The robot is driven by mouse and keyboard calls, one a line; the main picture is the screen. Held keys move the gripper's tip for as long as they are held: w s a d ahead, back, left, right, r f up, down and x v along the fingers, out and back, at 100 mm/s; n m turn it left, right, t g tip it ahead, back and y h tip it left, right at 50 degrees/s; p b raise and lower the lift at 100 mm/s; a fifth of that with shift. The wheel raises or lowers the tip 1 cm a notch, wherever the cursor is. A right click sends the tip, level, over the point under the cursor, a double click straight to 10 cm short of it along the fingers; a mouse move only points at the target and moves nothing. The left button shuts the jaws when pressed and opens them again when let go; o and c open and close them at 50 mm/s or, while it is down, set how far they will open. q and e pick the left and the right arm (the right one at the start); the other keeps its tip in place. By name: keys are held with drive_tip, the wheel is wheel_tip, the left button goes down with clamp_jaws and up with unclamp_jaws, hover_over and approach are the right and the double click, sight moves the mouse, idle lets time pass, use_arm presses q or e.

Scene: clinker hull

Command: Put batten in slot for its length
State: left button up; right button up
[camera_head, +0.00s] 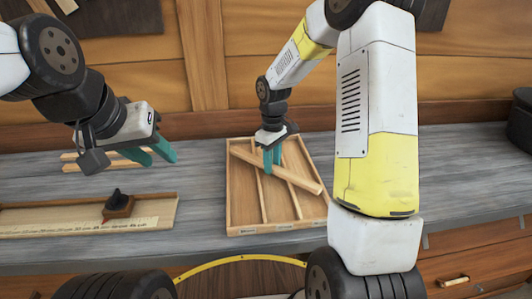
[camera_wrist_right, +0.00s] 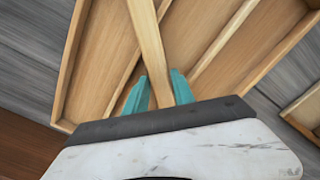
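A light wooden batten (camera_head: 298,180) lies slantwise over the slotted wooden tray (camera_head: 234,207), crossing above its dividers. My right gripper (camera_head: 272,160) is over the tray with its teal fingers on either side of the batten. In the right wrist view the batten (camera_wrist_right: 149,40) runs between the fingers (camera_wrist_right: 160,90), which appear to touch both its sides. The tray's thin dividers (camera_wrist_right: 222,40) part it into long slots, with small labels on the front wall. My left gripper (camera_head: 152,154) is open and empty above the bench at left.
A measuring board (camera_head: 60,220) with a ruler scale and a dark-knobbed block (camera_head: 118,205) lies at front left. Pale wooden strips (camera_head: 72,161) lie behind my left gripper. A black container (camera_head: 521,118) stands at far right. The bench right of the tray is clear.

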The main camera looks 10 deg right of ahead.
drive_tip(key=shift+o, duration=1.1)
drive_tip(key=shift+r, duration=0.15)
wheel_tip(320, 180, up, 12)
drive_tip(key=s+d+r+m+t+y, duration=0.1)
drive_tip(key=s+r+m+t, duration=0.2)
drive_tip(key=s, duration=0.8)
drive_tip(key=s+d+r+m+t+y, duration=0.1)
drive_tip(key=s+r+m+t, duration=0.2)
drive_tip(key=s, duration=0.9)
wheel_tip(320, 180, up, 3)
drive_tip(key=shift+d+f+m, duration=0.1)
drive_tip(key=shift+d+m, duration=0.3)
drive_tip(key=shift+m, duration=0.8)
drive_tip(key=shift+o, duration=0.4)
